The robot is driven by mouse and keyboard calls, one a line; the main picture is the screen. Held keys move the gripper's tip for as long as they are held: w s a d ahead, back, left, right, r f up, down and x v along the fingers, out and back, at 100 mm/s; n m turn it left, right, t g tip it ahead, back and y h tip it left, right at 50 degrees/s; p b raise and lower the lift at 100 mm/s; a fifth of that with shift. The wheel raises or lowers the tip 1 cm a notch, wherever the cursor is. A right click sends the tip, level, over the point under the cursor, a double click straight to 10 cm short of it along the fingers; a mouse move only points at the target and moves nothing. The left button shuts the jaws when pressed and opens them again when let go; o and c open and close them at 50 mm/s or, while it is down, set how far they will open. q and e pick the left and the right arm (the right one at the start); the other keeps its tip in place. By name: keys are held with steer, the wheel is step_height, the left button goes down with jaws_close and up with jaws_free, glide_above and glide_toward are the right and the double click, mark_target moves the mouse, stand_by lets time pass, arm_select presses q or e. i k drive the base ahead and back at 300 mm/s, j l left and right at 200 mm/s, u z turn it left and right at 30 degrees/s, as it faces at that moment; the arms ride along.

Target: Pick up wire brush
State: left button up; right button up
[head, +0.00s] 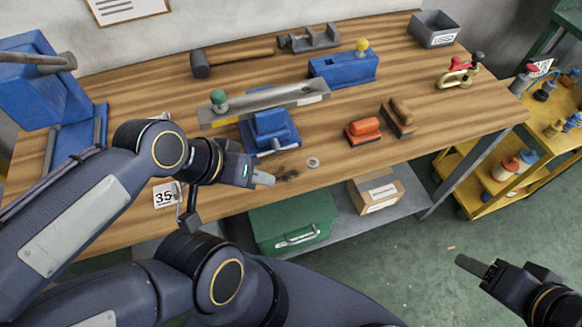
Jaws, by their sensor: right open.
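A brown wooden-backed block with a darker edge (398,117), which looks like the wire brush, lies on the right part of the wooden workbench (150,95), near its front edge. Its underside is hidden. An orange-topped block with a dark base (364,131) lies just left of it. My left gripper (264,178) is over the bench's front edge, left of both blocks and apart from them; its finger gap cannot be made out. My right gripper (472,266) is open and empty over the floor, in front of the bench and well away from the brush.
A blue block tool (270,130) and a metal ring (313,162) lie near my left gripper. A long plane (290,94), mallet (202,66), blue fixture (343,68) and red-handled clamp (459,70) lie behind. Below are a green toolbox (285,215) and carton (376,190). A yellow cart (470,192) stands right.

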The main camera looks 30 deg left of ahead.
mark_target(398, 116)
steer(key=i+l+u, duration=0.15)
steer(key=u, duration=0.25)
steer(key=i+l+u, duration=0.15)
steer(key=u, duration=0.25)
steer(key=i+l+u, duration=0.1)
steer(key=l+u, duration=0.35)
steer(key=j, duration=0.1)
